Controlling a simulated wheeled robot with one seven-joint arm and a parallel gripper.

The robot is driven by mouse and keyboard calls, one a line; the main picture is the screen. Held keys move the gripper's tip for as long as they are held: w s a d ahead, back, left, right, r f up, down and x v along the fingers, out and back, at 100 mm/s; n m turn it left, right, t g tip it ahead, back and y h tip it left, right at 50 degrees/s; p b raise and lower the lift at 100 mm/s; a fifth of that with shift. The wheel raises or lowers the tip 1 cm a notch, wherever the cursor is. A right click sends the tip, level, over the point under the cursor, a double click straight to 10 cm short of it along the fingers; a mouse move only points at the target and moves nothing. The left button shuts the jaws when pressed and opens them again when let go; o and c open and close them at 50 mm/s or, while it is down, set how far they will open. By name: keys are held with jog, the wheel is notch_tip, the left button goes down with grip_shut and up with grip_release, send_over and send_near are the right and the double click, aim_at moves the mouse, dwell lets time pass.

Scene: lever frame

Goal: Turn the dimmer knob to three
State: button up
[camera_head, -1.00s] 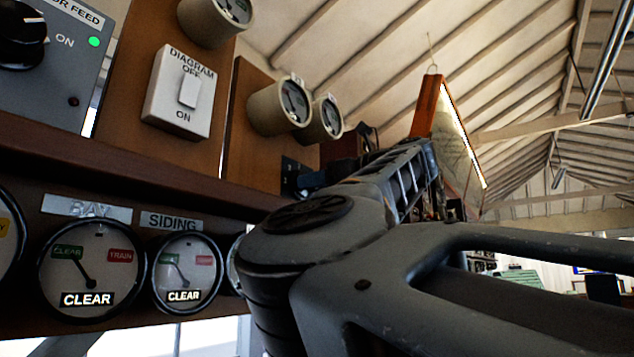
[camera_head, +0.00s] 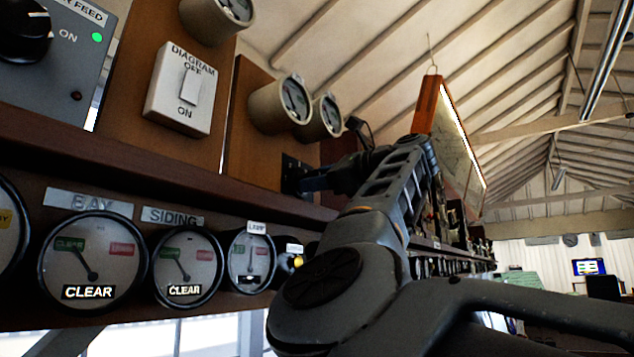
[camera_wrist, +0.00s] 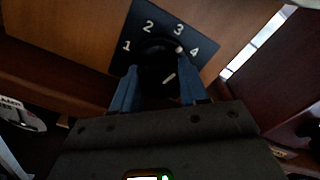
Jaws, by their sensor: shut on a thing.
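The black dimmer knob (camera_wrist: 155,60) sits on a dark square plate (camera_wrist: 128,62) marked 1, 2, 3 and 4 in the wrist view. A small pale mark shows at the knob's upper right, between 3 and 4, and a short pale line lies lower on it. I cannot tell for sure which is the pointer. My gripper (camera_wrist: 158,88) is shut on the knob, with a blue finger on each side. In the head view the dark plate (camera_head: 290,168) shows at the end of my arm, and my gripper (camera_head: 308,180) hides the knob.
A shelf edge (camera_head: 150,165) runs below the wooden panels. Round dials (camera_head: 92,268) line up beneath it. A framed diagram (camera_head: 440,125) hangs beyond my arm.

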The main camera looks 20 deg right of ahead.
jog(key=shift+n, duration=1.6)
jog(key=o, duration=1.1)
jog(key=shift+c, duration=0.2)
jog(key=b+v, duration=0.2)
jog(key=v, duration=0.6)
jog(key=shift+b, duration=0.4)
